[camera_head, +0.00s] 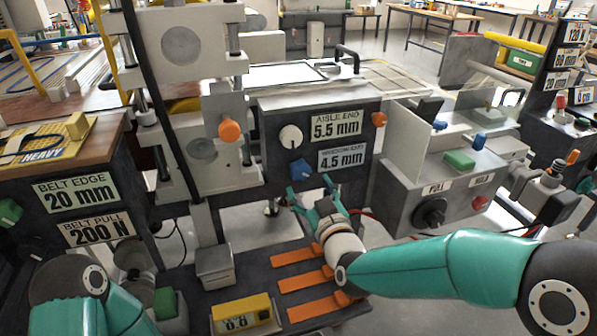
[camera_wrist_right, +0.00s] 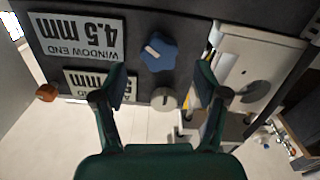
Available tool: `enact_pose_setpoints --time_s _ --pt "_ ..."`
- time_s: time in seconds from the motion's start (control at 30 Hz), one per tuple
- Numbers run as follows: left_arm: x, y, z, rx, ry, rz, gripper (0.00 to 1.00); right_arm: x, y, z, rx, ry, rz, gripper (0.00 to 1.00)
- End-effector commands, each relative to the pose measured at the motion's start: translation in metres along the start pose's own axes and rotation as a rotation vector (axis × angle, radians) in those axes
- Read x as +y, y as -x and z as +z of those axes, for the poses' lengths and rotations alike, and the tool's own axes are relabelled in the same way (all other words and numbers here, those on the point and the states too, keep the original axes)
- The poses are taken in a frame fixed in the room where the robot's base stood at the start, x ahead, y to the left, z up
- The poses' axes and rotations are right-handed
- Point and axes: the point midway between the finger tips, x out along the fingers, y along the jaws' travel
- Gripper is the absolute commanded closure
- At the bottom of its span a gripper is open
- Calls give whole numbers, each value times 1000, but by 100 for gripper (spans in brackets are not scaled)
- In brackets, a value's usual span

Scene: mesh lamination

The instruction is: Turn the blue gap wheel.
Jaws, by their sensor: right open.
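The blue gap wheel (camera_head: 300,169) is a lobed knob on the dark front panel, just left of the "WINDOW END 4.5 mm" label (camera_head: 342,157). In the right wrist view the wheel (camera_wrist_right: 158,52) shows a pale mark and the panel appears upside down. My right gripper (camera_head: 310,184) is just below and in front of the wheel, its fingers spread and empty. In the right wrist view its fingertips (camera_wrist_right: 162,78) stand apart with the wheel beyond and between them; I see no contact. My left arm shows at the bottom left, but its gripper is not in view.
Orange knobs (camera_head: 229,131) flank the panel. Below are orange strips (camera_head: 306,279) and a yellow display box (camera_head: 242,313). A grey control box (camera_head: 440,190) stands right.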

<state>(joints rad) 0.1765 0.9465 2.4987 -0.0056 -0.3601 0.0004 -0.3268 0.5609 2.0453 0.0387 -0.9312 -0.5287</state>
Motion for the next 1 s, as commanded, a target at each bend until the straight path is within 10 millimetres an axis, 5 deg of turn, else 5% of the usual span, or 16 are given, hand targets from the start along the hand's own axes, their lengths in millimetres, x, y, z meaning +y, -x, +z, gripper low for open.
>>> enact_pose_setpoints --time_s 0.3,0.77,1.0 --pt "2 6 0 0 0 0 60 0 -52 0 -1 0 0 27" --pt "2 6 0 0 0 0 60 0 -63 1 -1 -1 -1 27" --pt "2 6 0 0 0 0 60 -1 -63 1 -1 -1 -1 66"
